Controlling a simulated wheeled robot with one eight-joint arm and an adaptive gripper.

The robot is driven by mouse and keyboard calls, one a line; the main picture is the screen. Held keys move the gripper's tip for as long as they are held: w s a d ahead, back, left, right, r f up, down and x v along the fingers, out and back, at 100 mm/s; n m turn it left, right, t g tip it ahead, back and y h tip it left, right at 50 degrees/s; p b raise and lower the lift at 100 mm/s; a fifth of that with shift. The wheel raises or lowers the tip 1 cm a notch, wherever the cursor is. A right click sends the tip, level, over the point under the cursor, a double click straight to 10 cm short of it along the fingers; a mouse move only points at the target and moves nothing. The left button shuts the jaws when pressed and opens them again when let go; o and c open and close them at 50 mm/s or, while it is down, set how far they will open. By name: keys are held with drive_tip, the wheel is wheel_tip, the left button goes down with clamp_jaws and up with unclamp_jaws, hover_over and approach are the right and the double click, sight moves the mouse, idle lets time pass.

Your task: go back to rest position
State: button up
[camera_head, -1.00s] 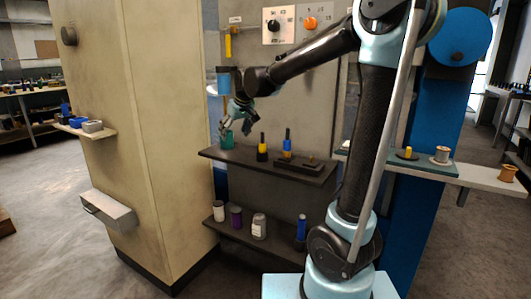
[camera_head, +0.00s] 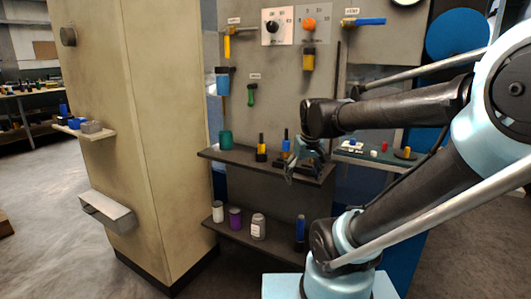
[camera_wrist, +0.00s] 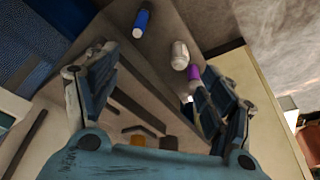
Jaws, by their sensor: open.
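My gripper (camera_head: 306,160) is in front of the right part of the upper dark shelf (camera_head: 238,158) in the head view. It points down, and its fingers are apart with nothing between them. In the wrist view my gripper (camera_wrist: 155,100) shows two blue fingers spread wide, with shelf edges and bottles beyond. A green cup (camera_head: 226,140) stands at the left end of the upper shelf, apart from my gripper. Two yellow-and-dark and blue-handled items, the yellow one (camera_head: 261,143) and the blue one (camera_head: 286,145), stand on the same shelf near my gripper.
The lower shelf (camera_head: 262,243) holds a white jar (camera_head: 218,211), a purple jar (camera_head: 235,217), a clear bottle (camera_head: 258,226) and a blue bottle (camera_head: 300,228). Tools hang on the back panel. A beige cabinet (camera_head: 165,130) stands left. A side shelf (camera_head: 372,158) carries small parts.

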drive_tip(key=s+d+f+m, duration=0.1)
drive_tip(key=s+d+f, duration=0.2)
drive_tip(key=s+f, duration=0.2)
drive_tip(key=s+d+f+m+g, duration=0.1)
drive_tip(key=s+d+f, duration=0.2)
drive_tip(key=s, duration=0.4)
drive_tip(key=shift+s+f+h, duration=0.15)
drive_tip(key=shift+f+h, duration=0.25)
drive_tip(key=shift+f, duration=0.45)
drive_tip(key=shift+d, duration=0.1)
drive_tip(key=shift+w+f, duration=0.2)
drive_tip(key=shift+w, duration=0.3)
